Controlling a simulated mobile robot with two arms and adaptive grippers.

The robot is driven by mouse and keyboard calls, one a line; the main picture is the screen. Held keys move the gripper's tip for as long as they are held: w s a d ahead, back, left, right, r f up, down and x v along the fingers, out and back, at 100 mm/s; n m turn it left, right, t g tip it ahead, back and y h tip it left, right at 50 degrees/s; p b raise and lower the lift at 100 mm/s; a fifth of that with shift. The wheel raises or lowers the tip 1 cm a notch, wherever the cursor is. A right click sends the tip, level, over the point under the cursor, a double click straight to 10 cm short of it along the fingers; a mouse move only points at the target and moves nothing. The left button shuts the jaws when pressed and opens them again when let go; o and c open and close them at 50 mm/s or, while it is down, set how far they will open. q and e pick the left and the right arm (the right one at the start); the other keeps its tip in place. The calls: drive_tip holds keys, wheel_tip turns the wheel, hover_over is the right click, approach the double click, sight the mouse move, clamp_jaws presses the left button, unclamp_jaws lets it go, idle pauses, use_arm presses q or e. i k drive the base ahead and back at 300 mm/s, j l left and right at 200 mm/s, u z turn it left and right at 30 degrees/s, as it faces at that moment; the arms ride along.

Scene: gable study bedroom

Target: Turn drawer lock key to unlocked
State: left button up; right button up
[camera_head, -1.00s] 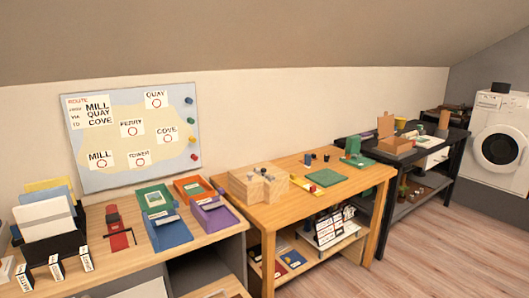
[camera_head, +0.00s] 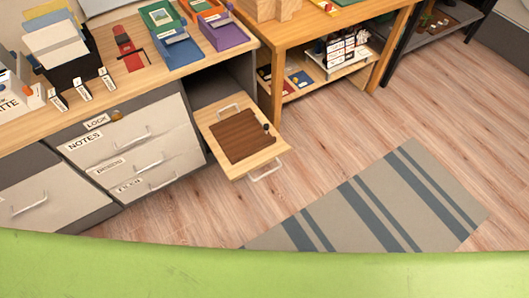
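A drawer unit (camera_head: 142,152) under the wooden desk has several grey drawers with bar handles. A small label reading LOCK (camera_head: 96,124) is on its top strip. Just right of that label is a small brass-coloured lock with its key (camera_head: 117,115), too small to tell which way the key is turned. The drawer labelled NOTES (camera_head: 85,141) is below it, and the drawers look shut. Neither of my grippers shows in the view.
A pulled-out wooden shelf with a dark brown board (camera_head: 242,136) juts out right of the drawers. A striped rug (camera_head: 365,212) lies on the floor. A green surface (camera_head: 264,270) fills the bottom edge. The desk holds folders and coloured trays. Open floor lies before the drawers.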

sight(117, 115)
drive_tip(key=i+l+u, duration=0.2)
drive_tip(key=i, duration=0.15)
drive_tip(key=i+l+u, duration=0.2)
drive_tip(key=i+u, duration=0.1)
drive_tip(key=u, duration=1.15)
